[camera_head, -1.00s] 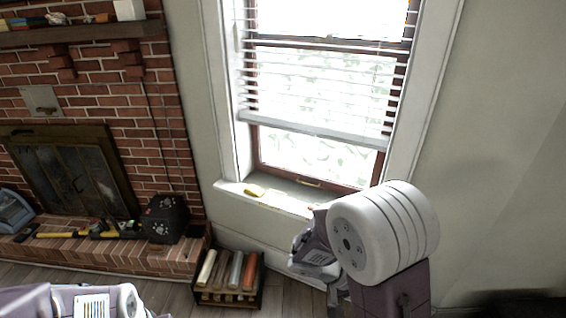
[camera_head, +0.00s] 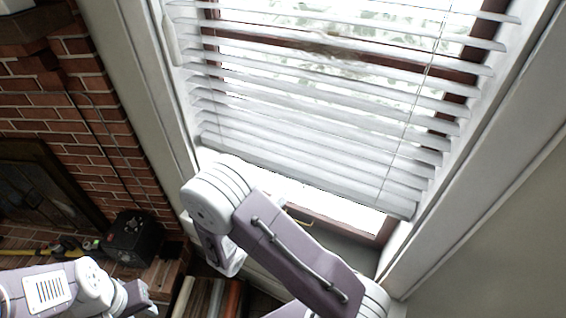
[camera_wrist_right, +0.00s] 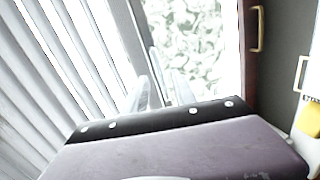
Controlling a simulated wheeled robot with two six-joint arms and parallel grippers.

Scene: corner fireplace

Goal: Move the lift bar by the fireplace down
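The lift bar, the white bottom rail of the window blind (camera_head: 315,181), slopes across the lower window in the head view, a short way above the bottom of the frame. My right wrist stands in front of the sill near the bar's left end and hides my right fingers there. In the right wrist view, the pale fingers of my right gripper (camera_wrist_right: 160,92) point at the window, beside the blind slats (camera_wrist_right: 50,75). Whether they touch or hold the bar is unclear. My left gripper (camera_head: 136,298) is low at the left, away from the blind; its fingers are unclear.
The brick fireplace (camera_head: 98,110) is at the left, with a black box (camera_head: 133,238) on its hearth. A crate of rolls (camera_head: 205,297) stands below the window, partly hidden by my arm. A yellow item (camera_wrist_right: 308,122) shows at the right in the right wrist view.

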